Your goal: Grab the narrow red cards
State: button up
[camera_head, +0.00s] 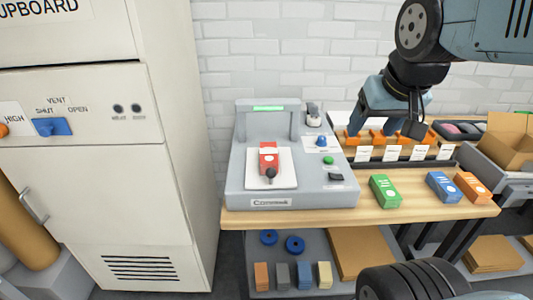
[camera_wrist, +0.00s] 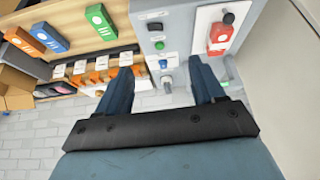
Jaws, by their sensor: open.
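The narrow red card pack (camera_head: 268,155) lies on a white plate (camera_head: 285,182) on the grey machine, with a dark-tipped knob at its near end. The red pack also shows in the wrist view (camera_wrist: 221,34), at the upper right. My gripper (camera_head: 384,125) is open and empty, above the back of the bench, to the right of the machine's upright frame. In the wrist view my gripper's two fingers (camera_wrist: 160,70) are spread apart with nothing between them. The red pack is outside them, beyond the right finger.
The grey machine (camera_head: 250,185) has an upright frame, a blue knob (camera_head: 321,142) and a green button. Green (camera_head: 385,190), blue (camera_head: 443,186) and orange (camera_head: 472,187) packs lie on the wooden bench (camera_head: 400,212). A labelled rack stands behind them. A tall cabinet (camera_head: 110,200) is at left.

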jog(key=o, duration=0.3)
jog(key=shift+g, duration=0.3)
jog(key=w+a+f, duration=0.1)
jog(key=w+a, duration=0.1)
jog(key=w, duration=0.1)
jog(key=w+a, duration=0.2)
jog(key=w, duration=0.2)
jog(key=w+a+f, duration=0.1)
jog(key=w+a, duration=0.1)
jog(key=w, duration=0.1)
jog(key=shift+w+f, duration=0.25)
jog(key=shift+f, duration=0.05)
jog(key=shift+o, duration=0.2)
send_near(269, 152)
jog(key=x, duration=1)
jog(key=shift+w+f, duration=0.1)
jog(key=shift+f, duration=0.05)
